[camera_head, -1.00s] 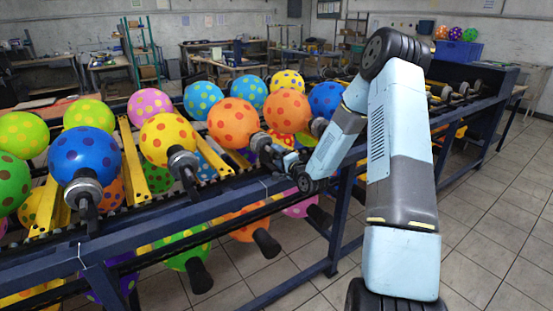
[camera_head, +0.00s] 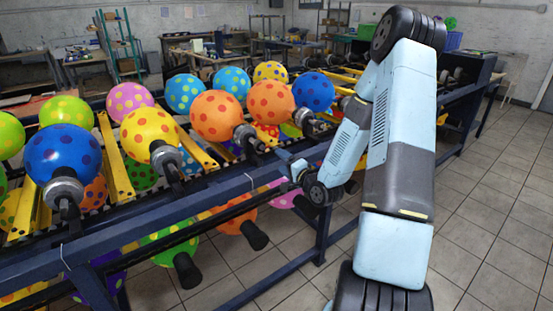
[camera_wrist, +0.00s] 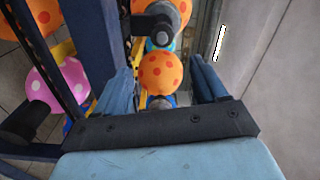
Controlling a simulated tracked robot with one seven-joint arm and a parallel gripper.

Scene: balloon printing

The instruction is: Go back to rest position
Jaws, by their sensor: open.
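My gripper (camera_head: 290,165) is in front of the blue rail of the balloon rack, at the middle of the head view. In the wrist view its two blue fingers (camera_wrist: 163,80) stand wide apart at left and right. An orange balloon with red dots (camera_wrist: 160,72) shows between them, farther off, and nothing is held. In the head view the nearest orange balloon (camera_head: 216,116) sits on its dark holder on the rack, apart from my gripper.
The rack's blue rail (camera_head: 150,213) runs diagonally close to my gripper. A blue balloon (camera_head: 63,153), a yellow balloon (camera_head: 149,131) and several others line it, with more hanging below. Tiled floor (camera_head: 490,200) at the right is clear.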

